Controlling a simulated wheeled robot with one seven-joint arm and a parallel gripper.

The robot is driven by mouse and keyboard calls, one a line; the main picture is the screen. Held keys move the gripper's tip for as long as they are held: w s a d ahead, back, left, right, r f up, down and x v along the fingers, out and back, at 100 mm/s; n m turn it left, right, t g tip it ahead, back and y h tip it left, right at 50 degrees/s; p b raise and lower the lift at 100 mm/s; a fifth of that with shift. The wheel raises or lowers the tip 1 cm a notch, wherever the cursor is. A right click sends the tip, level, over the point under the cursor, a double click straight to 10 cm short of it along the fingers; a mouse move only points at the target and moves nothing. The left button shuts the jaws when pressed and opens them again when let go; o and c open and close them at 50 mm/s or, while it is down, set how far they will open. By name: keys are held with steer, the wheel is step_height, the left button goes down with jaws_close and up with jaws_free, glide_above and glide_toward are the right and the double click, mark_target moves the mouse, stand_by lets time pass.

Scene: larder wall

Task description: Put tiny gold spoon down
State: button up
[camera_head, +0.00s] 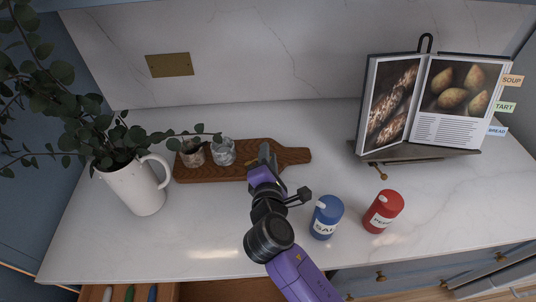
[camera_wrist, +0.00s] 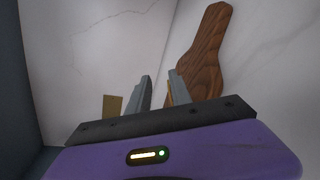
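My gripper (camera_head: 268,155) points at the wooden board (camera_head: 225,174), over or just in front of its right part near the handle. In the wrist view the two grey fingers (camera_wrist: 160,90) stand apart with a gap between them. A thin gold-coloured sliver shows at the inner side of the right finger; I cannot tell whether it is the tiny gold spoon. No spoon is clearly seen in either view. A small gold-coloured piece (camera_head: 381,172) shows below the book stand; I cannot tell what it is. The board also shows in the wrist view (camera_wrist: 207,45).
Two small glasses (camera_head: 222,152) stand on the board's left part. A white jug (camera_head: 135,188) with leafy branches is at the left. A blue salt pot (camera_head: 325,215) and a red pepper pot (camera_head: 383,211) stand right of my arm. An open book (camera_head: 440,100) is at the back right.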

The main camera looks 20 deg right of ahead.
steer(key=b+v, duration=0.1)
steer(key=v, duration=1)
steer(key=shift+s, duration=0.2)
steer(key=shift+a, duration=0.1)
steer(key=a+r+m+t+y, duration=0.2)
steer(key=a+y, duration=0.3)
steer(key=a, duration=0.1)
steer(key=s+f+m+y, duration=0.2)
steer(key=s+m+y, duration=0.25)
steer(key=s, duration=0.25)
steer(key=s+d+m+h, duration=0.1)
steer(key=s+d+m, duration=0.3)
steer(key=s, duration=0.3)
steer(key=s+d+m+g+h, duration=0.1)
steer(key=s+d+m, duration=0.2)
steer(key=s, duration=0.5)
steer(key=s+d+m+h, duration=0.1)
steer(key=s+d+m, duration=0.3)
steer(key=s+m, duration=0.2)
steer(key=shift+s+d+g, duration=0.3)
steer(key=shift+s+g, duration=0.1)
steer(key=shift+s, duration=0.8)
